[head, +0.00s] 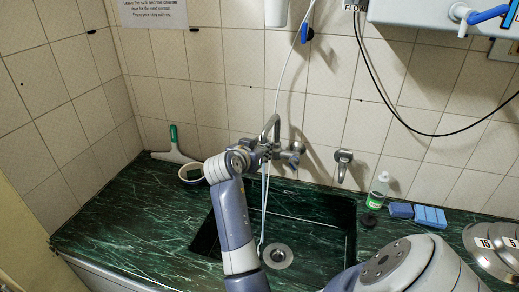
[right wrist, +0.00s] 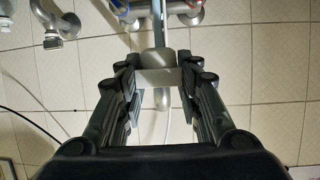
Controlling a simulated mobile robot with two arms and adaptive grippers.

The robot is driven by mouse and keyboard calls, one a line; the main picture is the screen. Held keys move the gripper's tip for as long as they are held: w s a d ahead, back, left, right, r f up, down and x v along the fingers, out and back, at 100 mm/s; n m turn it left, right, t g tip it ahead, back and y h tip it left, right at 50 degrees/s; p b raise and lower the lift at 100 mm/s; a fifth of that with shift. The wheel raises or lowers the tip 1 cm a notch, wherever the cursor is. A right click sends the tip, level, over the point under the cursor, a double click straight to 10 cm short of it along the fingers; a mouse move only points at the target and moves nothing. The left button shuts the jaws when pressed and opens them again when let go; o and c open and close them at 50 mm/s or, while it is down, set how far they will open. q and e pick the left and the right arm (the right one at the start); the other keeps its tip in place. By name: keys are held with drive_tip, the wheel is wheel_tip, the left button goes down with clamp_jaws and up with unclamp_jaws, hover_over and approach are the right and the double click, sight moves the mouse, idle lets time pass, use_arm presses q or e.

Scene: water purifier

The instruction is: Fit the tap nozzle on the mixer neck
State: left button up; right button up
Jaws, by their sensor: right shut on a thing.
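My right gripper (head: 262,150) is at the wall mixer above the sink, and its fingers hide part of the mixer. In the right wrist view the gripper (right wrist: 158,66) is shut on a light grey piece, apparently the tap nozzle (right wrist: 159,78). The metal mixer neck (head: 272,124) curves up just behind the gripper in the head view. In the wrist view the neck (right wrist: 162,100) shows its rounded bend beyond the nozzle. The two overlap there, and I cannot tell whether they touch. My left gripper is not in view.
The dark green sink (head: 315,230) lies below, with a round drain (head: 278,256). A pale tube (head: 263,205) hangs down into it. A second tap (head: 343,160), a bottle (head: 378,190) and blue sponges (head: 430,216) are to the right. A squeegee (head: 174,150) and a bowl (head: 191,173) are left.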

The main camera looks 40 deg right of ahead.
sight(263, 142)
drive_tip(key=shift+w+d, duration=0.15)
drive_tip(key=shift+d, duration=0.15)
idle(0.4)
drive_tip(key=shift+a+r, duration=0.1)
drive_tip(key=shift+a, duration=0.2)
idle(0.6)
drive_tip(key=shift+w+d, duration=0.3)
drive_tip(key=shift+d, duration=0.5)
drive_tip(key=shift+w+d, duration=0.3)
drive_tip(key=shift+d, duration=0.5)
idle(1.0)
drive_tip(key=o, duration=0.9)
drive_tip(key=shift+c, duration=0.2)
wheel_tip(263, 142, up, 10)
drive_tip(key=shift+f, duration=0.1)
drive_tip(key=shift+a, duration=0.1)
